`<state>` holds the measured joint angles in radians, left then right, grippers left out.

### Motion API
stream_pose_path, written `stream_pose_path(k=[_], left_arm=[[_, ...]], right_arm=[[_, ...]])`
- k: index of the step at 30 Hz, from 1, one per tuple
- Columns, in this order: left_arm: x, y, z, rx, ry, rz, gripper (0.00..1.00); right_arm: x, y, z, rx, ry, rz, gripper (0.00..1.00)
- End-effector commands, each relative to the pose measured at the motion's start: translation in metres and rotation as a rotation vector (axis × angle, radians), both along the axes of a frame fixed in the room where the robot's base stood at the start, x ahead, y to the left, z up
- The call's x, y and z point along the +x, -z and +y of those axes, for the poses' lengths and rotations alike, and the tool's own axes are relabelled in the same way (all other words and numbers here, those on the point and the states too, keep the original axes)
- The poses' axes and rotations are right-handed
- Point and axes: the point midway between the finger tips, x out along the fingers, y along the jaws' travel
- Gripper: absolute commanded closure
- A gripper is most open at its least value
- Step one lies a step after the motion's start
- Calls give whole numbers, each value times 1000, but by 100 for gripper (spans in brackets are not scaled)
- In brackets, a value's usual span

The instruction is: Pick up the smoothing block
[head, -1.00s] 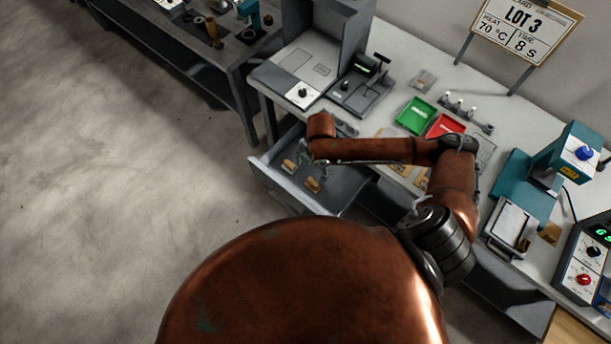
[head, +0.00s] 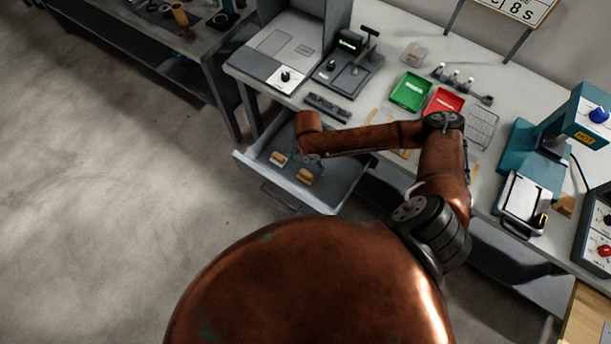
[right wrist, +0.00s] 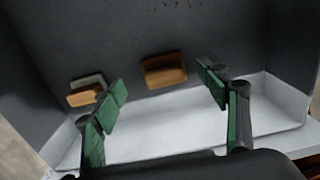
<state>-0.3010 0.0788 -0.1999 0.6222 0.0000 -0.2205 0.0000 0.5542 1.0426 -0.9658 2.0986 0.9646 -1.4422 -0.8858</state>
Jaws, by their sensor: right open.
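Two small two-layer blocks lie in the open drawer. One block (head: 279,158), pale and tan, also shows at left in the right wrist view (right wrist: 86,92). The other block (head: 305,177), brown and tan, shows near the middle of the right wrist view (right wrist: 163,71). I cannot tell for certain which is the smoothing block. My right gripper (right wrist: 165,92) is open and empty, its green-padded fingers apart over the drawer. The brown block appears between and beyond the fingertips; the pale one is partly behind the left finger. My left gripper is not in view.
The grey drawer (head: 327,196) has raised walls around the blocks. On the bench above stand a green tray (head: 410,92), a red tray (head: 444,102), a dark slotted holder (head: 327,107) and a teal press (head: 575,125). Clear floor lies to the left.

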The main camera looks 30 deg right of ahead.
Motion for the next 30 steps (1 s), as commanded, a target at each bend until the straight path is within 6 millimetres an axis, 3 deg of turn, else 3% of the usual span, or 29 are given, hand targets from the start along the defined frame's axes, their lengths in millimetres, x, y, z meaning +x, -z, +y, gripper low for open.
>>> stream_pose_path(k=[8,16,30], left_arm=[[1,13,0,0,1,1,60],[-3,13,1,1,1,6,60],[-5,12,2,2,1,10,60]], right_arm=[[-5,42,1,0,2,3,33],[-4,44,1,0,1,1,33],[-4,44,1,0,1,1,66]])
